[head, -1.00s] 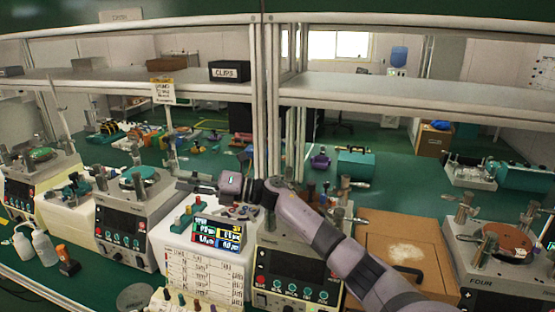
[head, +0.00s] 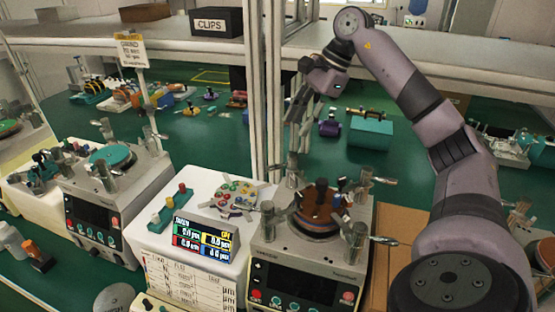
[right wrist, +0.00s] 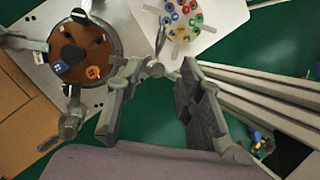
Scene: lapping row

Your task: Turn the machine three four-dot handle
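Machine three (head: 305,258) is a grey lapping machine with a brown round plate (head: 322,212), right of centre in the head view. Dark blocks or knobs stand on the plate. In the right wrist view the plate (right wrist: 72,78) shows at upper left, with a blue dotted piece (right wrist: 59,66), an orange dotted piece (right wrist: 93,72) and a dark knob. I cannot count their dots surely. My right gripper (head: 298,148) points down behind and above the machine, touching nothing visible. In the right wrist view its fingers (right wrist: 158,72) are apart and empty. My left gripper is out of view.
Shelf posts (head: 264,110) rise close to my right gripper. A white box with a colour display (head: 202,240) and a round holder of coloured pieces (head: 238,195) stands left of the machine. Another machine with a teal plate (head: 112,157) is further left. A cardboard box (head: 385,240) lies right.

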